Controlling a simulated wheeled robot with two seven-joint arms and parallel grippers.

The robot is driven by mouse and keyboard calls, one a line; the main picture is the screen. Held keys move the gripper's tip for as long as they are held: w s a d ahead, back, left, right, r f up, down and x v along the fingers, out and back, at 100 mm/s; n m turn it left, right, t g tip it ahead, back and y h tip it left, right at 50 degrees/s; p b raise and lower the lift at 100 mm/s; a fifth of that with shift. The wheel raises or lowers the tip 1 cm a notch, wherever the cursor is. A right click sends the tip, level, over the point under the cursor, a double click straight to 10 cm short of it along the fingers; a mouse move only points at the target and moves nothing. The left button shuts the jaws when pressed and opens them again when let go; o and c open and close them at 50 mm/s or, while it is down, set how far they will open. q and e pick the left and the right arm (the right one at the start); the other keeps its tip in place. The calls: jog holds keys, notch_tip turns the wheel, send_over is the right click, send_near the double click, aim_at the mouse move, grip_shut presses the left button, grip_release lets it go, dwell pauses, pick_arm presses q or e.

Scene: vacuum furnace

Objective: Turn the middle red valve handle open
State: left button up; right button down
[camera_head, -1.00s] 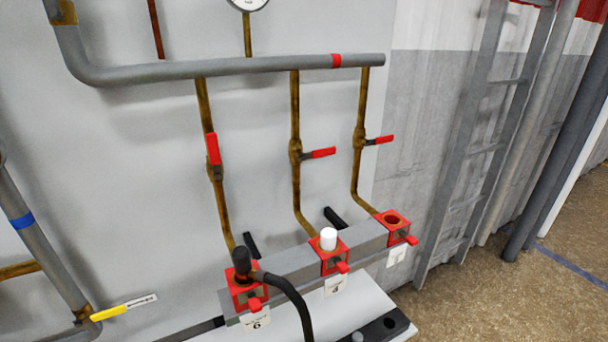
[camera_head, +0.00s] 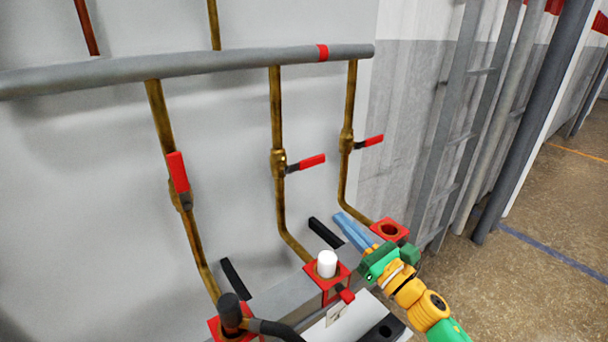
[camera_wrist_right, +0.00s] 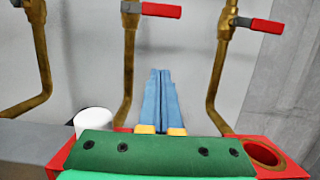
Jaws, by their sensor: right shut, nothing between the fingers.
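The middle red valve handle (camera_head: 306,162) sticks out sideways to the right from its brass valve on the middle vertical pipe (camera_head: 278,160). It also shows at the top of the right wrist view (camera_wrist_right: 160,10). My right gripper (camera_head: 343,219) has long blue fingers that are shut and empty. It is below and to the right of the middle handle, apart from it, above the manifold between the middle and right red blocks. In the right wrist view the fingertips (camera_wrist_right: 161,74) point up towards the wall, below the handle. My left gripper is not in view.
The left red handle (camera_head: 178,172) lies along its pipe; the right one (camera_head: 369,141) sticks out sideways. A grey horizontal pipe (camera_head: 200,64) runs above. A white plug (camera_head: 327,263) stands in the middle red block, and a black hose connector (camera_head: 230,310) in the left one.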

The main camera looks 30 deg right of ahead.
aim_at(305, 164)
jog(key=shift+s+d+r, duration=0.1)
jog(key=shift+s+r, duration=0.2)
jog(key=shift+s, duration=0.55)
jog(key=shift+r, duration=0.1)
pick_arm(q)
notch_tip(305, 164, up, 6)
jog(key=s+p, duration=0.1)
jog(key=p, duration=0.5)
pick_arm(e)
jog(key=w+r, duration=0.6)
jog(key=w, duration=0.4)
jog(key=shift+a, duration=0.35)
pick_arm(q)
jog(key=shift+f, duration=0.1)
